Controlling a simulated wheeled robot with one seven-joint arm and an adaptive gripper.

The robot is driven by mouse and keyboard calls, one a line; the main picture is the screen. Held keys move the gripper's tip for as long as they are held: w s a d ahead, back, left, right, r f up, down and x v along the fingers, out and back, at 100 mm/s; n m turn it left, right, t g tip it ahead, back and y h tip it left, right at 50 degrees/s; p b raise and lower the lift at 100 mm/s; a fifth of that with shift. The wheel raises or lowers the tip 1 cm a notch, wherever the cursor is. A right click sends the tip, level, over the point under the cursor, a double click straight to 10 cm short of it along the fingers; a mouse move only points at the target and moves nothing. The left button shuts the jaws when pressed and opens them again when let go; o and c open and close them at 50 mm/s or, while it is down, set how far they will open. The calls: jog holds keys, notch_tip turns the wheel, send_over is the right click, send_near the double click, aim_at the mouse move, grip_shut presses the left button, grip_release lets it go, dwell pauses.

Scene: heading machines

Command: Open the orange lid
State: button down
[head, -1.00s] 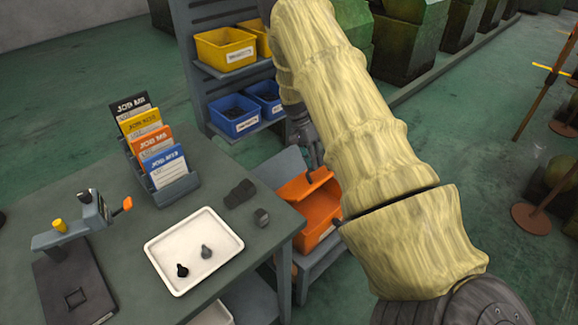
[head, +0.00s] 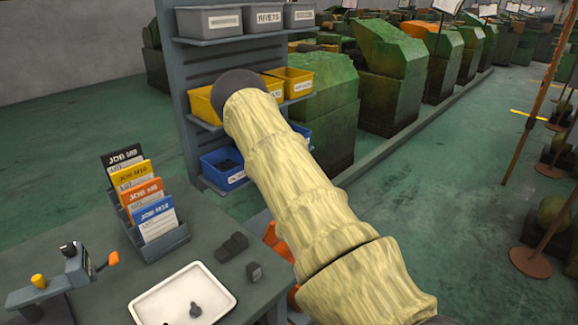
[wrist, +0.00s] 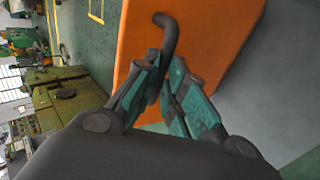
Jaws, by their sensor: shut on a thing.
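In the wrist view a broad orange panel, which looks like the orange lid (wrist: 205,35), fills the upper middle. A dark curved handle (wrist: 170,38) stands out in front of it. My gripper (wrist: 168,70) has its teal fingers closed around the lower part of this handle. In the head view only small orange patches (head: 279,241) show at the table's right edge, mostly hidden behind my arm. My gripper is hidden there too. How far the lid is open cannot be told.
A table holds a white tray (head: 142,309), a card rack (head: 172,246) and small dark blocks (head: 232,246). Behind stands a grey shelf rack (head: 185,100) with yellow, blue and grey bins. Green machines (head: 385,95) line the back.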

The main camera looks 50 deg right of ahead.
jog(key=shift+w+a+f, duration=0.1)
jog(key=shift+f, duration=0.3)
